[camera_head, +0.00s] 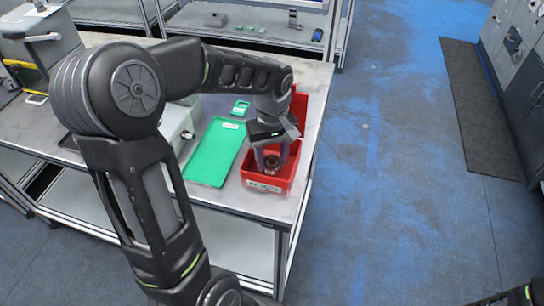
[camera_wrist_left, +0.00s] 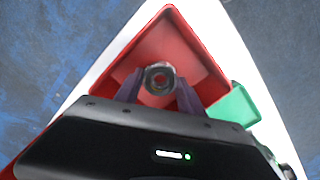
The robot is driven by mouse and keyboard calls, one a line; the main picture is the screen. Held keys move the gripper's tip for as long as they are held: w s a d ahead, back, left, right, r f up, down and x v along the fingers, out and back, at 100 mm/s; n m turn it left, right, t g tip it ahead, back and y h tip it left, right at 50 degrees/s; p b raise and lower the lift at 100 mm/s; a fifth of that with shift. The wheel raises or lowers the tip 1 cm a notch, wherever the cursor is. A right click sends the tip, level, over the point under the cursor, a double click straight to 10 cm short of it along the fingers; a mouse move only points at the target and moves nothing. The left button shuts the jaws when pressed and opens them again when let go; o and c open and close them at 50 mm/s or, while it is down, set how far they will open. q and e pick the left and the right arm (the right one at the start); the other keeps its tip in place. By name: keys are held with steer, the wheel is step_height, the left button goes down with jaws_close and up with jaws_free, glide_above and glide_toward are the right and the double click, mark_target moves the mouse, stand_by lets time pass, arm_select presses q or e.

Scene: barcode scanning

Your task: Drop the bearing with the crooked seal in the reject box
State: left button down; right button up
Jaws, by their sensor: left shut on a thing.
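My left gripper (camera_head: 271,160) is over the front part of the red box (camera_head: 284,184) at the right edge of the table. Its two purple-grey fingers are shut on a small dark ring-shaped bearing (camera_head: 272,162). In the left wrist view the bearing (camera_wrist_left: 159,80) sits between the fingertips (camera_wrist_left: 158,92), with the red box floor (camera_wrist_left: 160,40) behind it. I cannot tell whether the bearing touches the box floor. Its seal is too small to judge. My right gripper is not in view.
A green tray (camera_head: 214,152) lies left of the red box on the table (camera_head: 263,204). A small green item (camera_head: 240,108) lies behind it, and a grey machine (camera_head: 177,122) stands further left.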

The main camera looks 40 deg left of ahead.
arm_select(q)
steer(key=shift+f+b, duration=0.6)
steer(key=shift+f, duration=0.05)
steer(key=c, duration=0.7)
jaws_free()
steer(key=shift+r, duration=0.1)
steer(key=shift+r+p, duration=0.65)
steer(key=shift+p, duration=0.05)
step_height(320, 180, up, 12)
steer(key=b, duration=0.1)
steer(key=shift+f, duration=0.15)
